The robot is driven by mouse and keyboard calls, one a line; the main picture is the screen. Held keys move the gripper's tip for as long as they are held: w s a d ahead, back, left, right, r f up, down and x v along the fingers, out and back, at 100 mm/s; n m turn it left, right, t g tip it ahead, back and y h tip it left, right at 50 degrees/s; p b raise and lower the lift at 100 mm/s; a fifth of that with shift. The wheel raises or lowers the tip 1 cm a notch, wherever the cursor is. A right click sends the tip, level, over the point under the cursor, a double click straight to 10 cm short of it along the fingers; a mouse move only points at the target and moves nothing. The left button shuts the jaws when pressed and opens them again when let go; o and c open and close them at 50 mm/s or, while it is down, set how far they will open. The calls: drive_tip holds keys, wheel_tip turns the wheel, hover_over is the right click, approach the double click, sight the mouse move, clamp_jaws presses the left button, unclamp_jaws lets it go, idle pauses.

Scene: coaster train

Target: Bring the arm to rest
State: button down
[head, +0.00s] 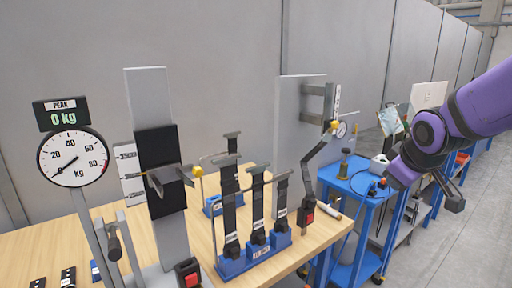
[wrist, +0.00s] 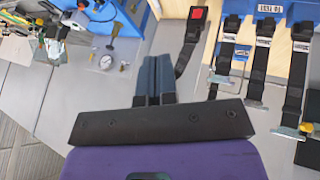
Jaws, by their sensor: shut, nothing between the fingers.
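My gripper (wrist: 157,66) shows in the wrist view with its two dark fingers side by side and closed, nothing held between them. Its broad black palm crosses the lower middle of that view. In the head view my purple arm (head: 482,103) reaches in from the right edge and bends down at a dark joint. It hangs in front of the blue carts, to the right of the wooden bench (head: 105,222). The fingertips are hard to make out in the head view.
The bench carries a dial gauge (head: 73,158) reading 0 kg, a tall test stand (head: 146,90) and a blue rack (head: 232,268) holding several black belts. A blue cart (head: 361,189) stands beyond the bench. Grey floor (head: 475,238) is open at the right.

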drive_tip(key=s+r+m+g, duration=0.1)
drive_tip(key=s+r+m, duration=0.2)
drive_tip(key=s, duration=0.7)
drive_tip(key=s+r+m, duration=0.3)
drive_tip(key=s, duration=0.7)
drive_tip(key=shift+a+r+g+y, duration=0.4)
